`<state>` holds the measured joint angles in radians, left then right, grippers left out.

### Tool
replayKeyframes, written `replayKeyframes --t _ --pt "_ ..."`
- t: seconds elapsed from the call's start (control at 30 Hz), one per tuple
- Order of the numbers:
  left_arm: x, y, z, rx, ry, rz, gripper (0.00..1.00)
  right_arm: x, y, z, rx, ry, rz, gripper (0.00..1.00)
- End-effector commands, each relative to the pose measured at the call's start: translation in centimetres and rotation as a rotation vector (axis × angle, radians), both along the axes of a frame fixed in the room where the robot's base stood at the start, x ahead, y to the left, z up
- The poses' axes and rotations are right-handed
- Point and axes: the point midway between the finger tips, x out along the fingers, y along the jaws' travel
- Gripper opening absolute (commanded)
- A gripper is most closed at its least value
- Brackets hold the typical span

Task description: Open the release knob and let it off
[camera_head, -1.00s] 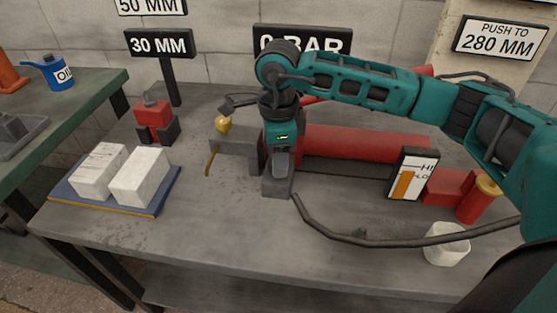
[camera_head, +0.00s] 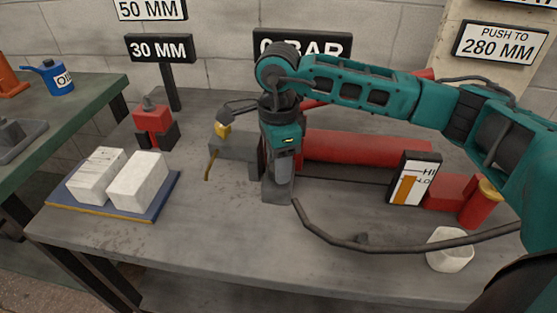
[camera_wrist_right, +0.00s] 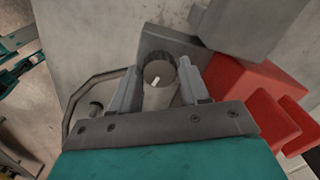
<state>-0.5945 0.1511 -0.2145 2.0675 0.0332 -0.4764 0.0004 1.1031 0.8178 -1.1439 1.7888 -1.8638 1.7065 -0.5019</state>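The release knob (camera_wrist_right: 158,74) is a round grey knob with a white mark on its face. In the right wrist view it sits between the two fingers of my right gripper (camera_wrist_right: 160,68). My left gripper is not in view.
A gauge marked HI and LO (camera_head: 413,180) stands right of the gripper. A dark hose or bar (camera_head: 360,243) curves across the front, near a white cup (camera_head: 449,249). White blocks (camera_head: 139,181) lie on a blue plate at left. A sign reads 0 BAR (camera_head: 320,43).

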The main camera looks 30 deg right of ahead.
Motion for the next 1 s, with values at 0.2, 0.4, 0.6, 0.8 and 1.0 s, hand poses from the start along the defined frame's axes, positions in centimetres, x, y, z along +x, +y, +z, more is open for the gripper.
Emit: replayKeyframes --t 0.2,0.4,0.6,0.8,1.0 --pt "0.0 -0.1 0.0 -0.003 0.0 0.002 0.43 0.0 0.0 0.0 0.0 0.0 -0.001 0.65" --pt "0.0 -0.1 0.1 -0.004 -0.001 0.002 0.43 0.0 0.0 0.0 0.0 0.0 -0.001 0.65" --pt "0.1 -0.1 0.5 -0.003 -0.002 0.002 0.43 0.1 0.0 1.9 0.001 -0.003 -0.001 0.65" --pt "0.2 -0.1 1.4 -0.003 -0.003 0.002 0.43 0.1 0.0 6.4 0.001 -0.005 0.001 0.65" --pt "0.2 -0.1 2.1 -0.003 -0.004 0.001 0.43 0.1 0.1 10.4 0.001 -0.003 0.0 0.65"
